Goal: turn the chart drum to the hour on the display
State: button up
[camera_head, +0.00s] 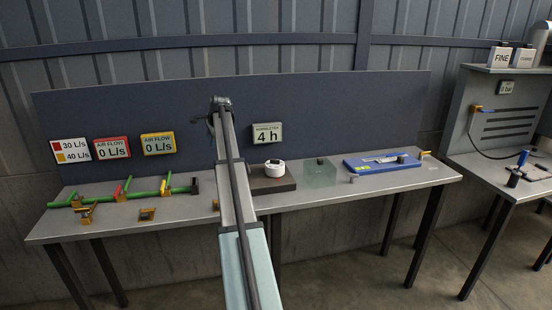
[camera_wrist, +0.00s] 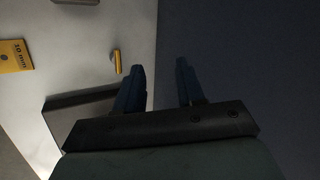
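The chart drum (camera_head: 275,168) is a small white cylinder with a dark mark on its front, standing on a dark block (camera_head: 270,184) on the bench. The display (camera_head: 267,133) on the panel behind it reads "4 h". My gripper (camera_wrist: 160,80) is open in the wrist view, its two dark blue fingers apart with nothing between them. In the head view my arm reaches up left of the drum, its end (camera_head: 221,104) near the panel and higher than the drum. The drum is not visible in the wrist view.
Green pipes with valves (camera_head: 130,193) lie on the left of the bench (camera_head: 330,198). A translucent greenish box (camera_head: 319,174) and a blue tray (camera_head: 380,165) stand right of the drum. The wrist view shows a yellow plate (camera_wrist: 15,56), a brass pin (camera_wrist: 116,61) and a dark slab (camera_wrist: 75,108).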

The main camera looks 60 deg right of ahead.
jog(key=s+d+r+m+g+y, duration=0.1)
jog(key=s+d+m, duration=0.2)
jog(key=s+d, duration=0.35)
jog(key=s+d+r+m+y, duration=0.15)
jog(key=s+d, duration=0.25)
jog(key=s, duration=0.5)
jog(key=m+y, duration=0.1)
jog(key=m, duration=0.4)
send_near(275, 166)
jog(key=shift+g, duration=0.4)
jog(key=w+f, duration=0.4)
jog(key=f, duration=0.1)
jog(key=shift+w+d+f, duration=0.25)
jog(key=shift+w+d, duration=0.05)
jog(key=shift+d, duration=0.1)
jog(key=shift+c, duration=0.2)
grip_shut()
